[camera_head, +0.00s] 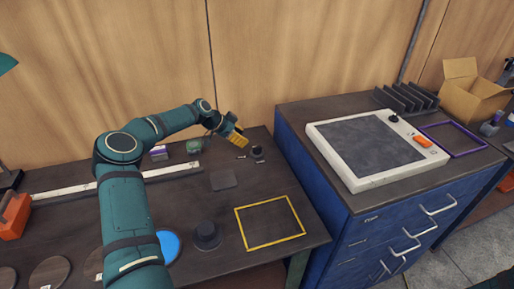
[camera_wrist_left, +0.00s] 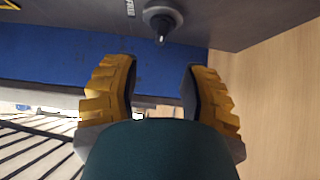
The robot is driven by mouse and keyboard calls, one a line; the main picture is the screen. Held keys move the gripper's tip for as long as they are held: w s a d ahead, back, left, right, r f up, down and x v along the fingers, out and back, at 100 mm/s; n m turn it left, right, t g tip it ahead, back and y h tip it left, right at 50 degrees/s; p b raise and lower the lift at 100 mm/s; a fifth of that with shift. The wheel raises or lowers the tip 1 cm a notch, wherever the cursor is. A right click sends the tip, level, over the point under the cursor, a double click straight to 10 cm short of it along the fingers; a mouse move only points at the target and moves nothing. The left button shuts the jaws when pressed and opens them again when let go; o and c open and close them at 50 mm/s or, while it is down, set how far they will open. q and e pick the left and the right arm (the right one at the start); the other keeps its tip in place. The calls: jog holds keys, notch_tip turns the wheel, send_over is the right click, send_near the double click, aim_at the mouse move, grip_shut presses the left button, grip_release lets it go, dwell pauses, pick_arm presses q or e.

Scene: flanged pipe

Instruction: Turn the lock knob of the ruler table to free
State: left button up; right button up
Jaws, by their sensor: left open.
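The lock knob (camera_head: 257,152) is a small dark knob near the back right corner of the dark ruler table (camera_head: 215,210), with small pale labels beside it. In the left wrist view the knob (camera_wrist_left: 161,18) shows at the top centre as a round grey base with a narrow dark stem, and a pale label (camera_wrist_left: 130,8) is left of it. My left gripper (camera_head: 238,139) has yellow fingers and is just behind and left of the knob in the head view. In the wrist view the gripper (camera_wrist_left: 160,66) is open and empty, apart from the knob. The knob's setting is too small to read.
A blue cabinet (camera_head: 300,170) stands right of the table, bearing a white-framed panel (camera_head: 345,180) with its own black knob (camera_head: 393,118). A yellow frame outline (camera_head: 270,243), a dark round piece (camera_head: 207,236) and a long pale ruler (camera_head: 75,188) are on the table. The wall is close behind.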

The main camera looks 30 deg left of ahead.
aim_at(257, 147)
pick_arm(q)
jog(key=x, duration=0.9)
jog(key=shift+f, duration=0.1)
grip_shut()
